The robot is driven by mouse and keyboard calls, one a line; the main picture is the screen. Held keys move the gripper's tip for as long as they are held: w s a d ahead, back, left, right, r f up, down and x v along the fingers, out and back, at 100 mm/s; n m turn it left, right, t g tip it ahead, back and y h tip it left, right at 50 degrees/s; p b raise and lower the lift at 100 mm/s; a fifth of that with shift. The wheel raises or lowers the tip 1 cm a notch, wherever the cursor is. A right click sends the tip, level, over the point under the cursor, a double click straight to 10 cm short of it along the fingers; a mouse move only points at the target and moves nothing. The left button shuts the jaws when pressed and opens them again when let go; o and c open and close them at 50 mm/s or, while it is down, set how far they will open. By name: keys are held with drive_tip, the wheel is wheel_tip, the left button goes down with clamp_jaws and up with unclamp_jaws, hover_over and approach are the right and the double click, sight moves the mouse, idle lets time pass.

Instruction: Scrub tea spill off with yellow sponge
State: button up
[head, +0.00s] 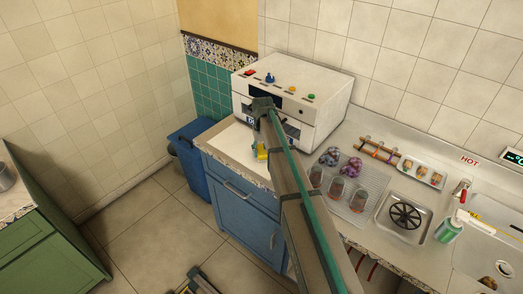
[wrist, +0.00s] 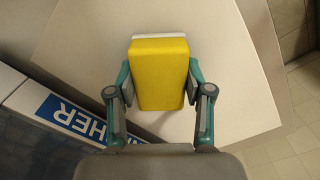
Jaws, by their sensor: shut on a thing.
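The yellow sponge (wrist: 160,75) with a white layer on its far edge sits between the two fingers of my gripper (wrist: 161,88) in the wrist view. The fingers press on its left and right sides, so the gripper is shut on it. A pale, flat surface (wrist: 90,45) lies beneath; I cannot tell whether the sponge touches it. In the head view a small part of the sponge (head: 261,152) shows beside my arm, over the white surface (head: 232,140) at the counter's left end. No tea spill is visible; the sponge and arm hide part of that surface.
A white appliance (head: 310,105) with coloured knobs stands right behind the sponge; its lettered edge (wrist: 75,118) is close at left in the wrist view. A drying rack (head: 375,190) with glasses, a burner (head: 405,215) and a sink (head: 490,240) lie right. The counter's edge (wrist: 262,50) is near.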

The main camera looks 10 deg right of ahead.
drive_tip(key=shift+s+d, duration=0.25)
drive_tip(key=shift+s, duration=0.05)
wheel_tip(320, 180, up, 3)
drive_tip(key=shift+d+f+p, duration=0.1)
drive_tip(key=shift+f+p, duration=0.1)
drive_tip(key=shift+p, duration=0.35)
drive_tip(key=shift+r+p, duration=0.35)
drive_tip(key=shift+r, duration=0.25)
drive_tip(key=shift+r+p, duration=1.05)
drive_tip(key=shift+r, duration=1.05)
